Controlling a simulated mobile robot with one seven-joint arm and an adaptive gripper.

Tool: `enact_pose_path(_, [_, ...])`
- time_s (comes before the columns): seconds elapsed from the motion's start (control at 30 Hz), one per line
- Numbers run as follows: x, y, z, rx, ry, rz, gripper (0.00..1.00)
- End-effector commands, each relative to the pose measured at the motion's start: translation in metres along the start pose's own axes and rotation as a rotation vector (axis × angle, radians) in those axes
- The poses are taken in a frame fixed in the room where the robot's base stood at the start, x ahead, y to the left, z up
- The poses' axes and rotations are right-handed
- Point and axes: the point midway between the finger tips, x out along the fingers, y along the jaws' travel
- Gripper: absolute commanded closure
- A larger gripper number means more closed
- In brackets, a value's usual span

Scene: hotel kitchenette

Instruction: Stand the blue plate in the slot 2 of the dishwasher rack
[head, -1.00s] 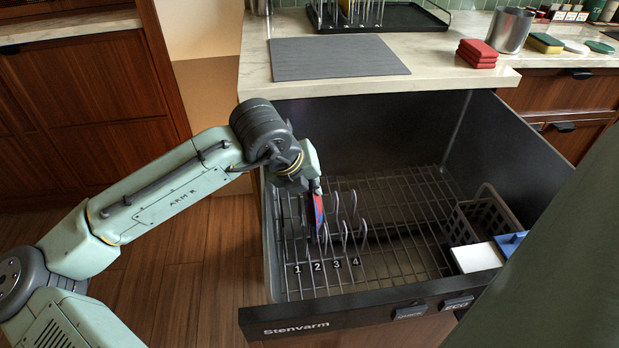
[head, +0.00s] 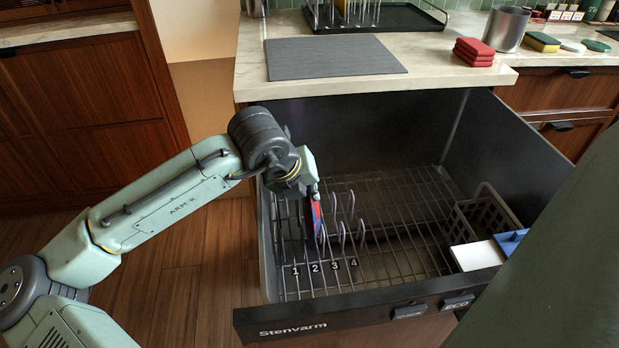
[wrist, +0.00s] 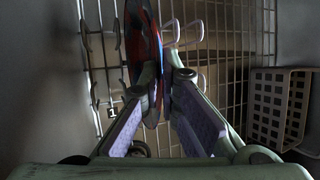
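The blue plate (head: 316,217), blue with red areas, is seen nearly edge-on and upright among the wire tines of the dishwasher rack (head: 400,235). It is roughly in line with the number 2 label (head: 315,267); whether its lower edge rests on the wires cannot be told. My gripper (wrist: 160,80) points down into the rack. In the wrist view the fingertips close in on the plate (wrist: 146,40) from both sides, and the purple pads spread apart nearer the palm. In the head view my wrist hides the plate's top and the fingers.
The drawer's front edge (head: 380,312) and dark side walls surround the rack. A grey basket (head: 484,222) and white and blue items stand at its right. The rack's middle is empty. The counter above holds a grey mat (head: 335,58), red cloths (head: 473,52) and a metal cup (head: 506,29).

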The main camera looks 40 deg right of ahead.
Motion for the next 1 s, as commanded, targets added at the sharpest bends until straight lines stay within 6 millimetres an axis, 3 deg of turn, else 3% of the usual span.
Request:
enact_pose_path(0.03, [0.003,0.008,-0.001,-0.019,0.006,0.014,0.95])
enact_pose_path(0.37, [0.004,0.009,0.0,-0.021,0.007,0.014,0.73])
enact_pose_path(0.7, [0.002,0.009,0.0,-0.022,0.008,0.014,0.72])
enact_pose_path(0.87, [-0.017,0.007,0.001,-0.02,0.002,0.012,0.72])
enact_pose_path(1.0, [-0.049,0.005,0.004,-0.015,-0.008,0.01,0.72])
